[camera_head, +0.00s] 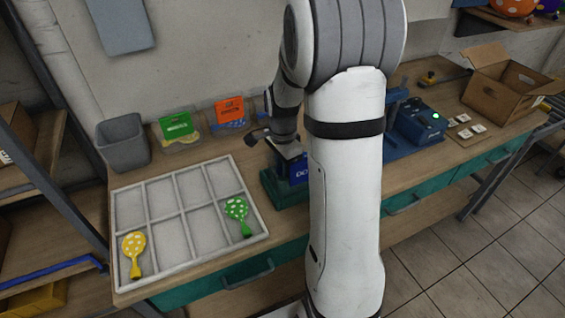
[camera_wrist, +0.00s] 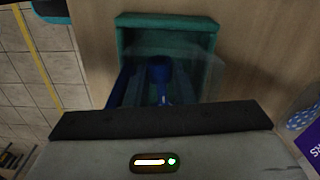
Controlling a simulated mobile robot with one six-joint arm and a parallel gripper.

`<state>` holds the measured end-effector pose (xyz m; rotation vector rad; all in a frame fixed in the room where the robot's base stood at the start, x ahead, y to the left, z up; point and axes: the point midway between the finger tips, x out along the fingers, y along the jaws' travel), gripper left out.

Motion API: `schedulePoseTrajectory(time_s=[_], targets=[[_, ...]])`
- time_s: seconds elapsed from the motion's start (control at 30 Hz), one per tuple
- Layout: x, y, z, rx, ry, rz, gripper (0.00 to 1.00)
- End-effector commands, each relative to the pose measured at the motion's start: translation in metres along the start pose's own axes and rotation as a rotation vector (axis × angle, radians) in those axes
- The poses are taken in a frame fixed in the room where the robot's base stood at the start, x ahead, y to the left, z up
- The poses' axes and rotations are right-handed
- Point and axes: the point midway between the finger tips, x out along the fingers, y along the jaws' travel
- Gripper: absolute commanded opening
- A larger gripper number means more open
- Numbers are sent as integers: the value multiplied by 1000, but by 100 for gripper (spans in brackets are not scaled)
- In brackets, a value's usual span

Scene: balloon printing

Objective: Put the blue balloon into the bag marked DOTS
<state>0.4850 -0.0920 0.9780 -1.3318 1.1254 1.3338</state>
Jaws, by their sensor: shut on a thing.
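My gripper (camera_head: 287,148) points down over a green stand (camera_head: 284,195) on the bench. A blue label (camera_head: 298,171) there shows letters starting "DO"; my arm hides the rest. In the wrist view my gripper (camera_wrist: 160,95) is shut on the blue balloon (camera_wrist: 159,68), which sits within the outline of the green stand (camera_wrist: 165,22). Clear film, seemingly the bag (camera_wrist: 207,75), shows around and beside it. I cannot tell how deep the balloon is in the bag. The balloon does not show in the head view.
A divided white tray (camera_head: 151,187) holds a dotted yellow balloon (camera_head: 134,252) and a dotted green balloon (camera_head: 238,214). Behind are a grey bin (camera_head: 122,143), a green-labelled bag (camera_head: 178,127) and an orange-labelled bag (camera_head: 229,112). A blue machine (camera_head: 418,122) and cardboard box (camera_head: 500,85) stand right.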

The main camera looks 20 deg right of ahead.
Motion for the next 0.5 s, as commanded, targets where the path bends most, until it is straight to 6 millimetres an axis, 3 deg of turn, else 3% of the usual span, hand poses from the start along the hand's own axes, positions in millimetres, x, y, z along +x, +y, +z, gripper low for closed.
schedulePoseTrajectory(time_s=[0.1, 0.4, 0.43, 0.5], targets=[[9, 0, 0, 0, 0, 0, 10], [8, 0, 0, -1, 0, -1, 10], [8, 0, 0, -1, 0, -1, 25], [8, 0, 0, -1, 0, -1, 30]])
